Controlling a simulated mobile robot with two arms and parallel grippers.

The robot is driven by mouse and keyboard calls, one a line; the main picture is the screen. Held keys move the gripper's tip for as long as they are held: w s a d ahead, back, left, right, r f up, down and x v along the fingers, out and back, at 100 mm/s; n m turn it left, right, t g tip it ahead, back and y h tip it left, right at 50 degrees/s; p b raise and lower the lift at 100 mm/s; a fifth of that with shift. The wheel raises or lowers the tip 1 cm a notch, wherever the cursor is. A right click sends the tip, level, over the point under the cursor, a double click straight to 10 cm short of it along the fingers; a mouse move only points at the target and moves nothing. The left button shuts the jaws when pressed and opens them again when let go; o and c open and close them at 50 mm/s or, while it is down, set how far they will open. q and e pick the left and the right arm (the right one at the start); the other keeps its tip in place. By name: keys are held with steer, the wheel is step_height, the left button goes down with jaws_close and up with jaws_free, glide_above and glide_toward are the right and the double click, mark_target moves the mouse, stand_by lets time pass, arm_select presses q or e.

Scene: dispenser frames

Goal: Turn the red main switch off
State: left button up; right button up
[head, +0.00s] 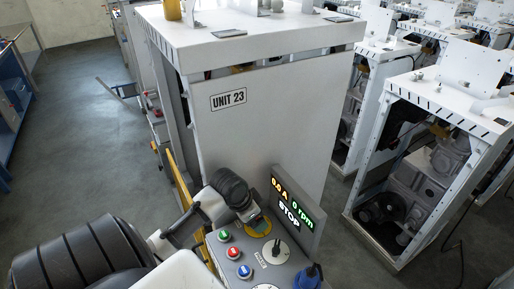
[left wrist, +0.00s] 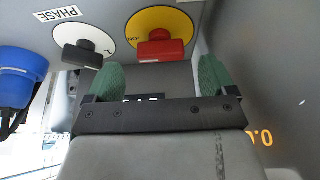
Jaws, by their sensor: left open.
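The red main switch (left wrist: 160,46) sits on a round yellow plate (left wrist: 178,20) in the left wrist view. An ON mark shows by the left end of its handle. In the head view the yellow plate (head: 257,230) is partly covered by my gripper, and the red handle is not clearly visible. My left gripper (left wrist: 159,72) is open, its two green fingertips spread to either side just below the handle, with no clear contact. In the head view my left gripper (head: 258,218) is over the yellow plate at the panel's far end. My right gripper is not seen.
The grey control panel (head: 259,268) carries green (head: 224,235), red (head: 232,253) and blue (head: 244,271) buttons, a PHASE dial (head: 276,251) and a blue plug (head: 309,276). A display (head: 292,212) reading 0.0 A, 0 rpm, STOP stands close right of my gripper. The UNIT 23 cabinet (head: 265,130) rises behind.

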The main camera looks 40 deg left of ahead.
arm_select(q)
steer(key=x, duration=0.3)
steer(key=shift+w, duration=0.2)
steer(key=shift+f, duration=0.1)
steer(key=c, duration=0.9)
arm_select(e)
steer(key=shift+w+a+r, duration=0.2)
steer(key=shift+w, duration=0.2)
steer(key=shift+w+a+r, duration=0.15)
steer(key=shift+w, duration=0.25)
